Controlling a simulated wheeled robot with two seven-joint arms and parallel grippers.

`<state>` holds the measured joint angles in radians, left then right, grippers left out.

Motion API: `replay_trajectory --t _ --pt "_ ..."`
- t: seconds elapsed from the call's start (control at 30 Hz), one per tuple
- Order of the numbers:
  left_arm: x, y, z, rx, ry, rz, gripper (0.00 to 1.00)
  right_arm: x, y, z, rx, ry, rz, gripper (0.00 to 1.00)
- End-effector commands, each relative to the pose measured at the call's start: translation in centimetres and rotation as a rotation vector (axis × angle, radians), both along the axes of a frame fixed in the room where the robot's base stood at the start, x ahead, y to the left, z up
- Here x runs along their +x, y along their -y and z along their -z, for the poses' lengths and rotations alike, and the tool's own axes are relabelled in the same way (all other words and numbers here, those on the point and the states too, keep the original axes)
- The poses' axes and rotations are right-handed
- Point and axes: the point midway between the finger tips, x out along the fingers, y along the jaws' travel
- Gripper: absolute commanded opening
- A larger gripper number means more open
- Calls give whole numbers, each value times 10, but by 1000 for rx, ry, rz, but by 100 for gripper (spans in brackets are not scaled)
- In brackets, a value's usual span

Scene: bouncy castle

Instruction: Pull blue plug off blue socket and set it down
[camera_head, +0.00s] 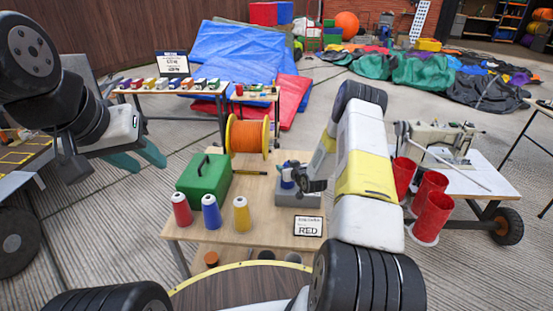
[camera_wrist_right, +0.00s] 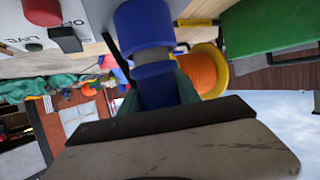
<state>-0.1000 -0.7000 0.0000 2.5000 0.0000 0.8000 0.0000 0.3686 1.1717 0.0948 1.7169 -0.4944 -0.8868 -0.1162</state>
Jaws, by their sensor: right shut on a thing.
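The blue socket (camera_wrist_right: 142,22) sits at the grey box (camera_head: 297,198) on the wooden table. The blue plug (camera_wrist_right: 157,85) is between the teal fingers of my right gripper (camera_wrist_right: 158,88), which is shut on it. A grey band shows between plug and socket in the right wrist view; I cannot tell whether they still touch. In the head view my right gripper (camera_head: 296,178) is over the grey box and hides part of the plug. My left gripper (camera_head: 137,158) is open and empty, left of the table, with its teal fingers apart.
A green case (camera_head: 204,178), an orange cable reel (camera_head: 247,136) and red, blue and yellow thread spools (camera_head: 211,212) stand on the table. A card reading RED (camera_head: 308,226) is at its front. Red cylinders (camera_head: 431,215) stand to the right. Bare wood (camera_head: 255,190) shows mid-table.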

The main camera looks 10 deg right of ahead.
Motion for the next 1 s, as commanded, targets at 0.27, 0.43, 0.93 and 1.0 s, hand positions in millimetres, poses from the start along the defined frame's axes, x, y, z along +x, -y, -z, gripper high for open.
replay_trajectory --t 0.27,0.43,0.93,1.0 --pt "0 0 0 0 0 0 36 0 0 -9 0 1 0 0" --pt "0 0 0 0 0 0 36 0 0 -14 0 1 0 0" --pt "0 0 0 0 0 0 36 0 0 -29 0 1 0 0" --pt "0 0 0 0 0 0 36 0 0 -31 0 1 0 0"
